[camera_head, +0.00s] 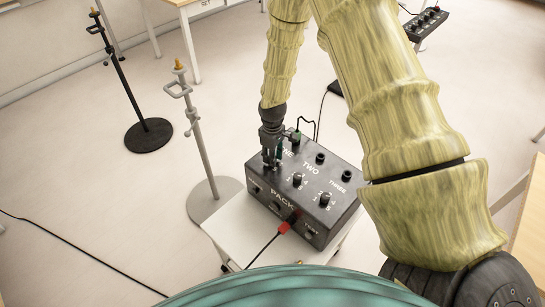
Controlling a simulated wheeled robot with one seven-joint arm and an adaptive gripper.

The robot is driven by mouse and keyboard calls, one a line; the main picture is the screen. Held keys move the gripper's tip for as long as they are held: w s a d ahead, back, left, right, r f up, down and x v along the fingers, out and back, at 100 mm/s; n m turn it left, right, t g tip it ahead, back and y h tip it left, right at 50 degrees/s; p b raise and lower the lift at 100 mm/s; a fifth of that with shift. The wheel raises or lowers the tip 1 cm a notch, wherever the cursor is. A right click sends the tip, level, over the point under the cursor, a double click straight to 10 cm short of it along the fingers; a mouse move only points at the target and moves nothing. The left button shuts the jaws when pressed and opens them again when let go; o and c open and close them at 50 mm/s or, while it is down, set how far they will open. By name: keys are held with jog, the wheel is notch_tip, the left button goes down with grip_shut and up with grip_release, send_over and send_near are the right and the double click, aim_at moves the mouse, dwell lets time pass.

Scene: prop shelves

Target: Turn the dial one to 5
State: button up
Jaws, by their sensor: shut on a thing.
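The black control box (336,218), marked PACK, stands on a small white stand. Its top carries the labels ONE, TWO and THREE. My gripper (270,160) reaches down onto the box's left end, by the label ONE. It is shut on dial one, which the fingers hide; its pointer and setting cannot be read. Dial two (297,179) and dial three (325,198) stand uncovered to the right, with small numbers around them.
A grey stand (203,145) is close on the left and a black stand (147,134) farther off. Open floor lies at left.

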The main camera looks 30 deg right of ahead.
jog(key=m, duration=0.5)
jog(key=shift+m+b, duration=0.3)
jog(key=shift+b, duration=0.05)
jog(key=m, duration=0.4)
jog(key=shift+m, duration=0.7)
jog(key=o, duration=1)
jog(key=shift+o, duration=0.2)
notch_tip(320, 180, up, 12)
